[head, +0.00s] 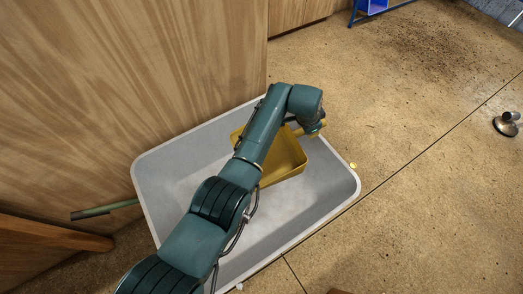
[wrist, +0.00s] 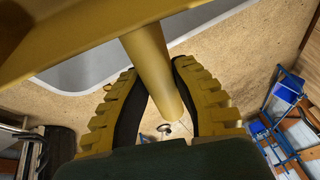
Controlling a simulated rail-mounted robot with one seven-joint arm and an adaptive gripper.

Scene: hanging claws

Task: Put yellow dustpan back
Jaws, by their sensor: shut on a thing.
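The yellow dustpan (head: 288,160) is over the grey-white tub in the head view, partly hidden behind my arm. In the wrist view its yellow handle (wrist: 147,58) runs down between my gripper's two ridged yellow fingers, with the pan edge (wrist: 60,40) across the top. My gripper (wrist: 160,100) is shut on the handle. In the head view my gripper is mostly hidden by the wrist, and the handle end shows beside it. I cannot tell whether the pan touches the tub floor.
The grey-white tub (head: 146,192) stands on the brown floor beside a wooden panel (head: 120,70). A green rod (head: 103,209) sticks out at the tub's left. A metal fitting (head: 507,124) is on the floor at right. A blue-framed object (head: 371,8) stands at the back. Floor right of the tub is mostly clear.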

